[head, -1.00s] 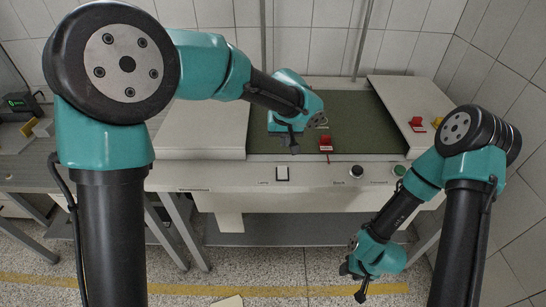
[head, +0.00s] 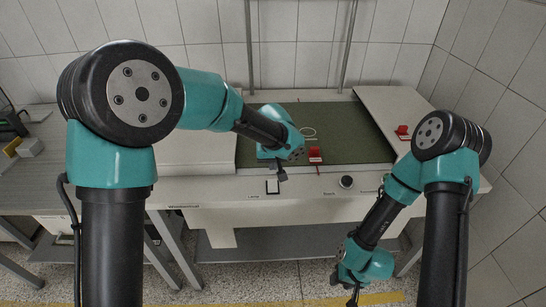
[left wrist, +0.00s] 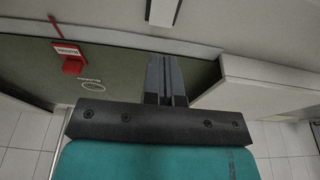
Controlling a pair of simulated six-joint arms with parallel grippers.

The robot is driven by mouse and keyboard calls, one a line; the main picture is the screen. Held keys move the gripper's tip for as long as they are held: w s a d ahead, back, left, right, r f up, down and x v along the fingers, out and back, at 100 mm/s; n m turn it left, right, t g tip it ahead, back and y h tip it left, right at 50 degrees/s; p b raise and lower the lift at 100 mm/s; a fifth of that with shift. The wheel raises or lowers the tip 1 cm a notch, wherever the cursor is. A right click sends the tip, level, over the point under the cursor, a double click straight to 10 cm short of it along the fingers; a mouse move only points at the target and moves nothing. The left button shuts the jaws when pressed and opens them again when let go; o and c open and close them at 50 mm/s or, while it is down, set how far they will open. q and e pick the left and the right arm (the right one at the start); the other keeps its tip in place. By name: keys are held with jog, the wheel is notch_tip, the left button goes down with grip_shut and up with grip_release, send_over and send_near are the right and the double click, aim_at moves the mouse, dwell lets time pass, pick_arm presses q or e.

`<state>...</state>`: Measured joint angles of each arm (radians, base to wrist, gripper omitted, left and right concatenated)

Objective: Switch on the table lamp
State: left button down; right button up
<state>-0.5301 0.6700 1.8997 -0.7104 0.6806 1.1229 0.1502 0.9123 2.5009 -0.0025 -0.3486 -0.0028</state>
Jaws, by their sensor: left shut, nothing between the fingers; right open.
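The lamp switch (head: 272,186) is a pale rocker on the front panel of the white table, above a small label. It also shows at the top edge of the left wrist view (left wrist: 162,11). My left gripper (head: 281,176) is shut and empty, its fingertips close by the switch on its upper right. In the left wrist view the shut fingers (left wrist: 166,76) point towards the switch; whether they touch it I cannot tell. My right gripper (head: 352,298) hangs low in front of the table, near the bottom edge, partly cut off.
A black knob (head: 346,182) is right of the switch. Another red block (head: 402,132) sits on the raised white right side. Tiled walls stand behind and right.

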aim_at(272, 180)
pick_arm(q)
jog(key=x, duration=0.8)
jog(key=shift+f, duration=0.2)
jog(key=shift+a, duration=0.1)
